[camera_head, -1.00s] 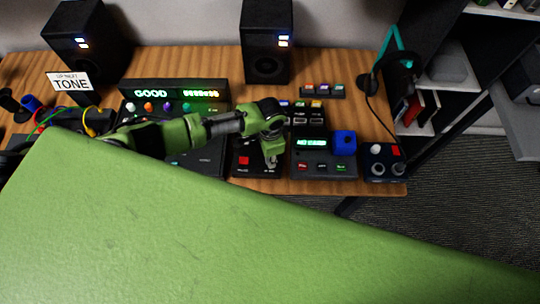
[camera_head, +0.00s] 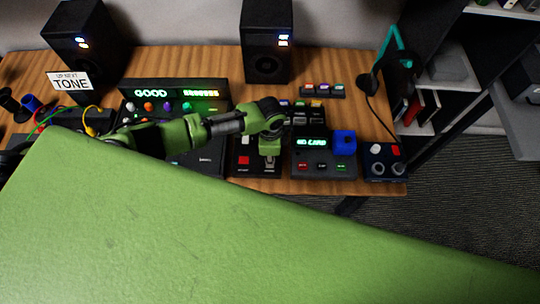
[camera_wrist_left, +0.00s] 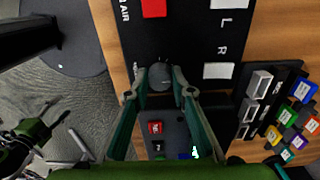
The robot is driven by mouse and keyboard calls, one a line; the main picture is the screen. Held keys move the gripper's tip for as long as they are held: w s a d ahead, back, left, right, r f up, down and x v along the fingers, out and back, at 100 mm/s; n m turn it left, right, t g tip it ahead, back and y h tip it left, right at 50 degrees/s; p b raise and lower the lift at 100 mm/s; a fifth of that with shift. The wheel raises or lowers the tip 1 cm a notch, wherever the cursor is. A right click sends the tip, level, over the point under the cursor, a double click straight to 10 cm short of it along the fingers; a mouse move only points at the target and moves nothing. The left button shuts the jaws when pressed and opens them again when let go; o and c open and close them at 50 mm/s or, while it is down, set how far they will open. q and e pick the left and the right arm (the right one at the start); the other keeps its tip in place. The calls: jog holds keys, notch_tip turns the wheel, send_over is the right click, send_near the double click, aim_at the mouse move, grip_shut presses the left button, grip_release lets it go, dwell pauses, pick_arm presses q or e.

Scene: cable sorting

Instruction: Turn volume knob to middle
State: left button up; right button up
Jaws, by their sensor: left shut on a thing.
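The volume knob (camera_wrist_left: 160,76) is a small round grey knob near the edge of a black panel (camera_wrist_left: 185,45). My left gripper (camera_wrist_left: 160,82) has its two fingers on either side of the knob and is shut on it. In the head view, my left gripper (camera_head: 269,162) reaches down onto the right side of the black panel (camera_head: 243,172), beside a red button (camera_head: 244,160). The knob is hidden there by my gripper. The fingers cover part of the lettering beside the knob. My right gripper is not in view.
A grey console (camera_head: 312,172) with a lit display stands just right of the panel, with a blue block (camera_head: 344,142) on it. A dark box with knobs (camera_head: 384,172) is farther right. Two speakers (camera_head: 267,45) stand at the back. The table's front edge is close.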

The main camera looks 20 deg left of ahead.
pick_arm(q)
jog(key=o, duration=1.1)
jog(key=shift+r, duration=0.15)
notch_tip(320, 180, up, 12)
